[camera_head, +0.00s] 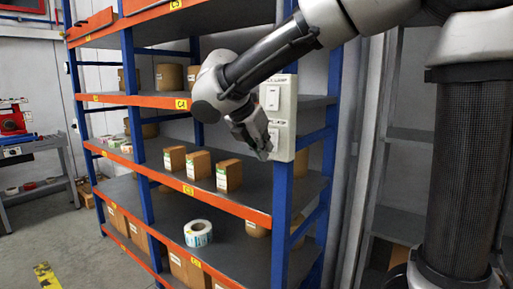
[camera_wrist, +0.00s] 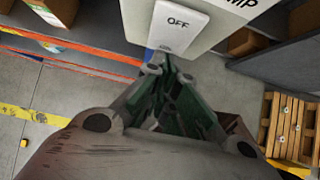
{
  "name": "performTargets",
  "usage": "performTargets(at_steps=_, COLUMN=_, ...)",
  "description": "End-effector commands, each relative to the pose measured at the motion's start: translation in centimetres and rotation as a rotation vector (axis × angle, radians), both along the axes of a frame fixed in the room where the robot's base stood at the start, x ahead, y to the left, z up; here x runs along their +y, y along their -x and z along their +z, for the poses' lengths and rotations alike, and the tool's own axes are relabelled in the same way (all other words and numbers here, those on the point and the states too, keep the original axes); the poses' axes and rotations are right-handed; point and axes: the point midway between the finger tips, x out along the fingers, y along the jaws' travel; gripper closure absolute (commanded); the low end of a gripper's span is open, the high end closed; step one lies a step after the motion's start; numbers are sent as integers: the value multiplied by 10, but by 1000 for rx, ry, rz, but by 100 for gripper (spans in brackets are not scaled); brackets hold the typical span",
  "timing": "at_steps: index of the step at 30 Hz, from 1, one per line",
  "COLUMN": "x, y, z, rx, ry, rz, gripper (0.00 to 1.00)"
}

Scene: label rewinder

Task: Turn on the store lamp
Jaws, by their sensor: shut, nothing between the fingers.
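A pale switch box (camera_head: 283,110) is fixed to the blue rack post, with an upper switch (camera_head: 272,97) and a lower switch partly behind my gripper. In the wrist view a white rocker switch (camera_wrist: 178,25) reads "OFF", and a cut-off label ending in "MP" (camera_wrist: 240,4) is beside it. My gripper (camera_head: 264,151) is shut and empty in front of the lower part of the box. In the wrist view its fingertips (camera_wrist: 160,66) are at the lower edge of the rocker. I cannot tell whether they touch it.
The orange-and-blue rack (camera_head: 245,212) holds several cardboard boxes (camera_head: 229,176) and a white label roll (camera_head: 198,233). A red machine (camera_head: 14,122) stands on a bench at the far left. The floor left of the rack is mostly clear. A wooden pallet (camera_wrist: 290,125) shows in the wrist view.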

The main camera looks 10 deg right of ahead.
Motion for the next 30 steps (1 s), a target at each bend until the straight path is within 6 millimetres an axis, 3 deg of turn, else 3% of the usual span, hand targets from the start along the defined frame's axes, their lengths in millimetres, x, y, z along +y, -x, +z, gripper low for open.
performTargets(at_steps=21, x=-6, y=-6, z=-3, rx=-1, ry=0, rz=1, gripper=100)
performTargets(at_steps=30, x=-6, y=-6, z=7, rx=-1, ry=-1, rz=0, gripper=100)
